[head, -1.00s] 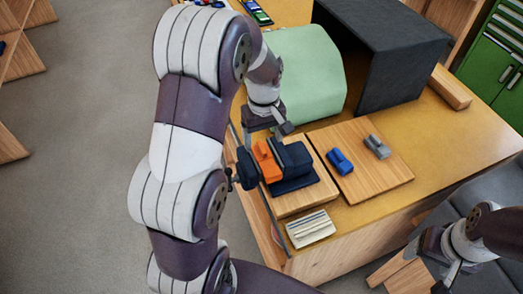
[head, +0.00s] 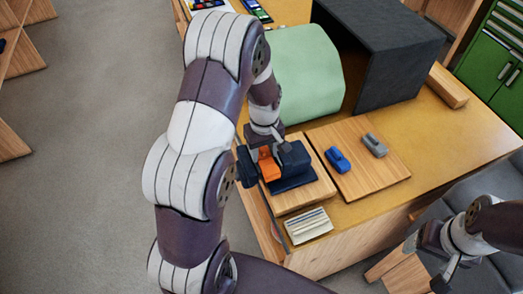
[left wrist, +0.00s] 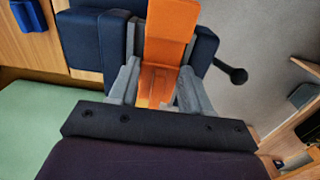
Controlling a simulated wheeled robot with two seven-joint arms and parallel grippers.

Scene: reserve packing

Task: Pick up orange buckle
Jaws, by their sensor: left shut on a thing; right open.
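The orange buckle (head: 267,166) sits among dark blue blocks on a dark blue base (head: 293,181) on a wooden board. In the left wrist view the orange buckle (left wrist: 171,30) stands between my fingers, with dark blue blocks on both sides. My left gripper (head: 262,147) reaches down over it from behind and is shut on it; the fingers also show in the left wrist view (left wrist: 155,84). The gripper partly hides the buckle's far end in the head view. My right gripper (head: 436,276) is open and empty, at the lower right, away from the table top.
A wooden board (head: 380,182) holds a blue buckle (head: 337,160) and a grey buckle (head: 374,145). A card with pale strips (head: 308,226) lies at the front edge. A green rounded form (head: 305,75) and a dark open box (head: 385,50) stand behind.

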